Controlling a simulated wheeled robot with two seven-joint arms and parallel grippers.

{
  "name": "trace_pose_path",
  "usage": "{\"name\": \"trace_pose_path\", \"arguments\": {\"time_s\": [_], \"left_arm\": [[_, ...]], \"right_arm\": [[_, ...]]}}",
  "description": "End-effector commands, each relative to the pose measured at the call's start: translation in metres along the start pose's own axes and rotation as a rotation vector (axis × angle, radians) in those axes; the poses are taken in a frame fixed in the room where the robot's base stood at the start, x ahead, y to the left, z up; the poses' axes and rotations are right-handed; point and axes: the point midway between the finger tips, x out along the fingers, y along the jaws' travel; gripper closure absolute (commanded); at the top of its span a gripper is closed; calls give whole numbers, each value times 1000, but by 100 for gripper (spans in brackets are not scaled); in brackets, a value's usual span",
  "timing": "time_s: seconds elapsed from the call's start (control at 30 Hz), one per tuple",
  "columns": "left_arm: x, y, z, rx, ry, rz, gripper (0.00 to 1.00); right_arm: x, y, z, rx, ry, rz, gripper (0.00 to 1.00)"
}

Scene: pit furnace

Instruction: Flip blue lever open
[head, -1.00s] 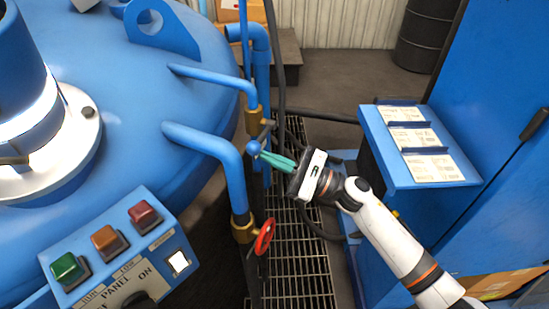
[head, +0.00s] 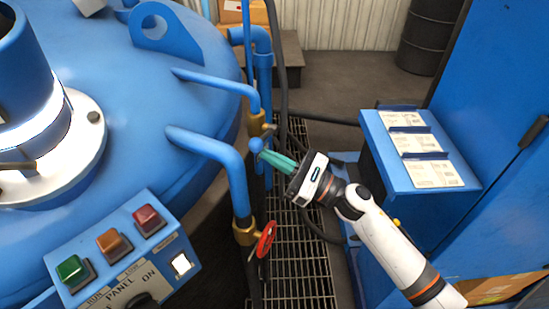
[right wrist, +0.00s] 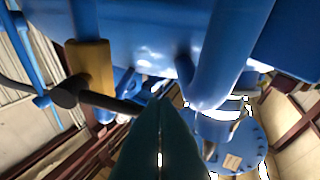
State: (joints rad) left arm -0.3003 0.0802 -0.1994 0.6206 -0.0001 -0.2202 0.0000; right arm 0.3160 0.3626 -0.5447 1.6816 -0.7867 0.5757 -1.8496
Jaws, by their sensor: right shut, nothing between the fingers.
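The blue lever (head: 256,145) shows as a small rounded blue end beside the upper brass valve (head: 254,121), between the tank's pipes and my right gripper. My right gripper (head: 264,154) has teal fingers, shut and empty, pointing left with their tips right beside the blue end. Whether they touch it, I cannot tell. In the right wrist view the shut fingers (right wrist: 160,112) rise in the middle. A brass valve body (right wrist: 90,65) with a dark stem (right wrist: 105,100) is at left there, the stem reaching toward the fingertips. My left gripper is out of view.
A red handwheel (head: 266,239) sits below on the nearer pipe (head: 215,150). The big blue tank (head: 120,90) and a button panel (head: 125,260) fill the left. A blue stand with labels (head: 420,150) and a blue cabinet stand right. Floor grating (head: 300,255) lies below.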

Motion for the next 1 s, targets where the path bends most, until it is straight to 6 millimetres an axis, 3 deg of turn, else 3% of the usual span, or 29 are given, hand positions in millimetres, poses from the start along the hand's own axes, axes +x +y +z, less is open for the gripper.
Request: {"name": "trace_pose_path", "arguments": {"time_s": [0.5, 1.0], "left_arm": [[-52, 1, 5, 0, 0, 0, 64], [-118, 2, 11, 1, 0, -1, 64]], "right_arm": [[15, 9, -42, 468, 2, 158, 100], [24, 34, -68, 911, -1, 311, 100]]}}
